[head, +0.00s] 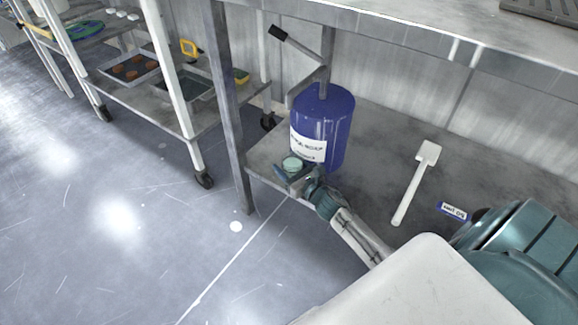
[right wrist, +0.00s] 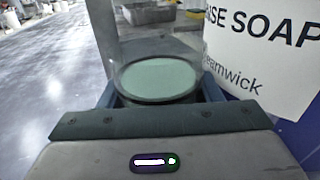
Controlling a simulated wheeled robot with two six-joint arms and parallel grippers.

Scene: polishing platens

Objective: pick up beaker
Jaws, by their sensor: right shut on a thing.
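The beaker (head: 292,163) is a small round vessel with a pale green top surface, at the front left corner of a low grey shelf, beside a blue drum. My right gripper (head: 293,174) is shut on the beaker. In the right wrist view the beaker (right wrist: 157,80) stands upright between the two fingers, its rim towards the camera. Its lower part is hidden by the gripper body. I cannot tell whether it touches the shelf. My left gripper is not in view.
The blue drum (head: 326,108) with a white soap label stands right behind the beaker. A white paddle (head: 415,180) and a small blue-white label (head: 453,211) lie on the shelf (head: 385,155). A table leg (head: 229,110) stands to the left, with a wheeled cart (head: 150,104) beyond.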

